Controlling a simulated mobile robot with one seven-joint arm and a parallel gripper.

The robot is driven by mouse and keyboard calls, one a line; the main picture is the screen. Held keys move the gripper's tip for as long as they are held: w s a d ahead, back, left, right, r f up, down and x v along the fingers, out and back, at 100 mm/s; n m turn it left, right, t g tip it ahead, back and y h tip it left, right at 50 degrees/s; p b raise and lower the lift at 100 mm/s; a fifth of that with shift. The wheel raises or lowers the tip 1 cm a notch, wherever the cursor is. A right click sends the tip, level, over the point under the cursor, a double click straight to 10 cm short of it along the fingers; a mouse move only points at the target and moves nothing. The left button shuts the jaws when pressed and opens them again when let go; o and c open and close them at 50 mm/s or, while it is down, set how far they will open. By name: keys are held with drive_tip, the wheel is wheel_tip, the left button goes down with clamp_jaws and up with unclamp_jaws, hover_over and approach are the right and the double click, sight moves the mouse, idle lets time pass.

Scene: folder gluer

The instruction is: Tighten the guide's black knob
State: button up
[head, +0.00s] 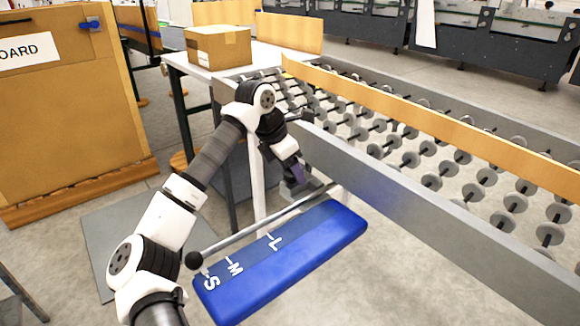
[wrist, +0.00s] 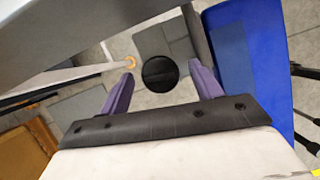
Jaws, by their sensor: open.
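The round black knob (wrist: 160,73) shows in the wrist view, with a raised bar across its face. My gripper (wrist: 162,73) is open, its two purple fingers on either side of the knob with a visible gap at each side. I cannot tell how far the fingertips are from it in depth. In the head view my gripper (head: 298,177) points down beside the conveyor's side rail, above the far end of the blue panel (head: 300,262) marked S, M and L. I cannot make out the knob there. The blue panel also shows in the wrist view (wrist: 265,70).
A metal rod (head: 262,224) with a black ball end (head: 193,260) runs along the blue panel. The grey side rail (head: 400,200) of the roller conveyor lies close to my gripper. A cardboard box (head: 218,46) sits on a table behind.

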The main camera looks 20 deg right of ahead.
drive_tip(key=c, duration=1)
drive_tip(key=shift+o, duration=0.2)
drive_tip(key=m+p, duration=0.1)
drive_tip(key=m+g+p, duration=0.1)
drive_tip(key=m+p, duration=0.1)
drive_tip(key=shift+w+r+m, duration=0.1)
drive_tip(key=shift+r+m, duration=0.15)
drive_tip(key=shift+m, duration=0.15)
drive_tip(key=m+g+p, duration=0.2)
drive_tip(key=m+p, duration=0.1)
drive_tip(key=m, duration=0.1)
drive_tip(key=shift+w+m, duration=0.15)
drive_tip(key=shift+m, duration=0.15)
drive_tip(key=m+p, duration=0.1)
drive_tip(key=m, duration=0.1)
drive_tip(key=m+g+y+p, duration=0.1)
drive_tip(key=m+p, duration=0.1)
drive_tip(key=shift+d+y, duration=0.2)
drive_tip(key=shift+y, duration=0.1)
drive_tip(key=shift+w+f+m+g+y+p, duration=0.1)
drive_tip(key=shift+m+g+y+p, duration=0.25)
drive_tip(key=shift+m, duration=0.55)
drive_tip(key=shift+f+m+g+y+p, duration=0.15)
drive_tip(key=shift+m+y+p, duration=0.2)
drive_tip(key=shift+m, duration=0.55)
